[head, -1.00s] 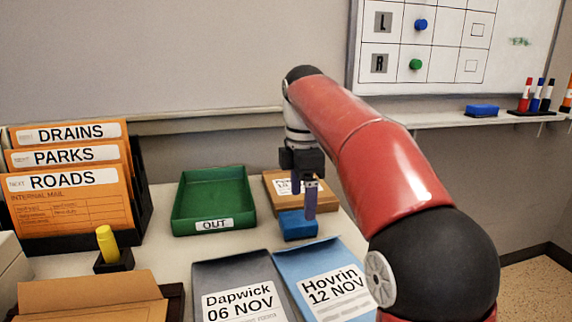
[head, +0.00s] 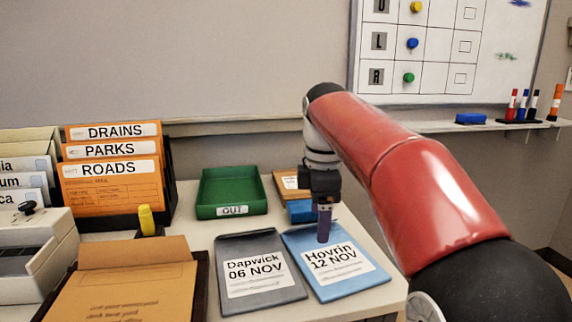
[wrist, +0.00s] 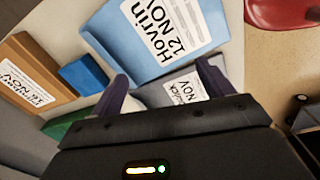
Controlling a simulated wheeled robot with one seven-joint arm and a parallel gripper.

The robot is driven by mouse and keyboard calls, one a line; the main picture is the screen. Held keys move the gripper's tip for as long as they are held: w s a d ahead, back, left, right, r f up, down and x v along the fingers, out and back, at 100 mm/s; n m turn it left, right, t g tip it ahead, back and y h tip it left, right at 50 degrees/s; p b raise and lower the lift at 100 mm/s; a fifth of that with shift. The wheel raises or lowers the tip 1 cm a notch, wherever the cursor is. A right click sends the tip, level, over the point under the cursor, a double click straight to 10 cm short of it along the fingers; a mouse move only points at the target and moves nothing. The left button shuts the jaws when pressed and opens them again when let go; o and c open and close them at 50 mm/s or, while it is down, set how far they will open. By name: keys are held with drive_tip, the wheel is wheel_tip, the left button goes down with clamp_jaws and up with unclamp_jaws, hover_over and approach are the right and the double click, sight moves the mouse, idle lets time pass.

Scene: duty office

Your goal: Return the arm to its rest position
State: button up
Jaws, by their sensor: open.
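My gripper (head: 325,222) hangs from my red arm above the blue Hovrin folder (head: 338,268) in the head view, fingers pointing down. In the wrist view my gripper (wrist: 160,88) has its two dark fingers spread apart, with nothing between them. The blue Hovrin folder (wrist: 136,38) lies ahead of the fingers there, and part of the grey Dapwick folder (wrist: 160,92) shows between them. How high the fingertips are above the folder is hard to tell.
A blue block (head: 301,211) and a brown Hovrin-side packet (head: 289,185) lie behind my gripper. The whiteboard (head: 437,75) is behind.

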drive_tip(key=s+d+m, duration=0.1)
drive_tip(key=s+m, duration=0.1)
drive_tip(key=s+d+f+m+t, duration=0.1)
drive_tip(key=s, duration=0.1)
drive_tip(key=s+d+m, duration=0.2)
drive_tip(key=s, duration=0.1)
drive_tip(key=shift+s+f+m+t, duration=0.1)
drive_tip(key=shift+f+m+t, duration=0.15)
drive_tip(key=shift+m+t, duration=0.05)
drive_tip(key=s+d+f+m+t, duration=0.1)
drive_tip(key=s+d+f+m, duration=0.1)
drive_tip(key=s+f+m, duration=0.4)
drive_tip(key=s+d+f+m+t, duration=0.2)
drive_tip(key=s+f+m, duration=0.4)
drive_tip(key=s, duration=0.3)
drive_tip(key=shift+s+d+f+m, duration=0.25)
drive_tip(key=shift+d+f+m, duration=0.05)
drive_tip(key=shift+d+f, duration=0.15)
